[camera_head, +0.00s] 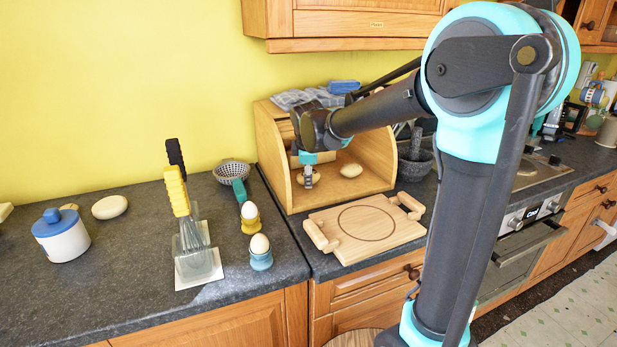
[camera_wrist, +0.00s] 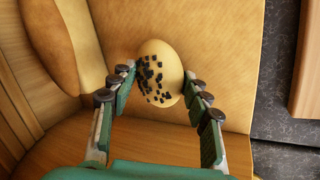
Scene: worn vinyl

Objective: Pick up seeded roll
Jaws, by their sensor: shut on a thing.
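The seeded roll (camera_wrist: 156,66) is pale and rounded with dark seeds on one side. In the wrist view it sits between the two fingertips of my gripper (camera_wrist: 158,84), which is shut on it. In the head view my gripper (camera_head: 308,181) reaches down into the open wooden bread box (camera_head: 272,150), with the roll (camera_head: 300,178) partly hidden behind the fingers. I cannot tell whether the roll touches the box floor.
A plain pale roll (camera_head: 351,170) lies right of my gripper in the box. A long loaf (camera_wrist: 62,38) lies behind. A wooden board (camera_head: 365,232) stands in front. A dark mortar (camera_head: 414,165) is right.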

